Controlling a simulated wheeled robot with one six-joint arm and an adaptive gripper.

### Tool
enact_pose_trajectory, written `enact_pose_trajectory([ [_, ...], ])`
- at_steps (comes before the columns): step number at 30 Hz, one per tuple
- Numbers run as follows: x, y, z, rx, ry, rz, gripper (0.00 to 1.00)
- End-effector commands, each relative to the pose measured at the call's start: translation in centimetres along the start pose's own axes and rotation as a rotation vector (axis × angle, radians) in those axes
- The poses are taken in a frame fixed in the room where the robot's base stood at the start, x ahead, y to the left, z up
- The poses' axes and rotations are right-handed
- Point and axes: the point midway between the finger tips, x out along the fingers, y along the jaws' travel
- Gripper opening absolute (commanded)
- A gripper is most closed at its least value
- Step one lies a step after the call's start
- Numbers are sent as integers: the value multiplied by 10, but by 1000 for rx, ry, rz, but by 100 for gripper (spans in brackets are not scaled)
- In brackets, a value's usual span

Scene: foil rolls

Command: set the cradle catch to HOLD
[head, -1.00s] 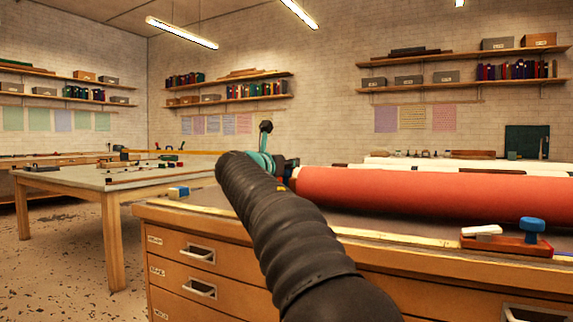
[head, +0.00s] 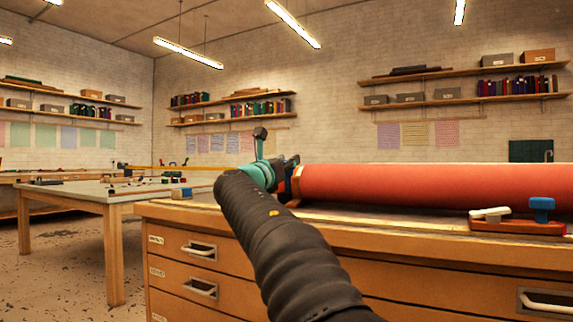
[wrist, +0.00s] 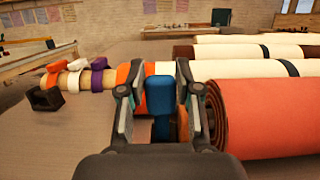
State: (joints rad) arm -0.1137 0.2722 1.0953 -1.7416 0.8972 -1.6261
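A thick red roll (head: 400,185) lies along the bench top, and its spiral left end shows in the wrist view (wrist: 225,120). A brown cradle end piece (head: 296,184) stands by that end. My gripper (head: 287,168) is beside it in the head view, partly hidden by my arm. In the wrist view my gripper (wrist: 160,72) has its two fingers apart, either side of an upright blue piece (wrist: 160,95), with narrow gaps. The blue piece may be the cradle catch; its markings and setting cannot be read. It is hidden in the head view.
A red-brown holder (head: 517,227) with a white lever and blue knob sits on the bench's front edge. Cream rolls (wrist: 245,70) lie behind the red roll. A rod with coloured clips (wrist: 75,78) lies left. A pale table (head: 105,192) stands at left.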

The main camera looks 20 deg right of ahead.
Motion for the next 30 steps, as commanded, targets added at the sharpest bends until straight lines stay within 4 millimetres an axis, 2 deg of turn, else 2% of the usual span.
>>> enact_pose_trajectory([
  [1, 0, 0, 0, 0, 0, 0, 49],
  [2, 0, 0, 0, 0, 0, 0, 57],
  [3, 0, 0, 0, 0, 0, 0, 58],
  [14, -5, 0, 1, 0, 0, 1, 58],
  [19, -27, 0, 1, 0, 0, 3, 58],
  [30, -98, 1, 1, 0, 0, 4, 58],
])
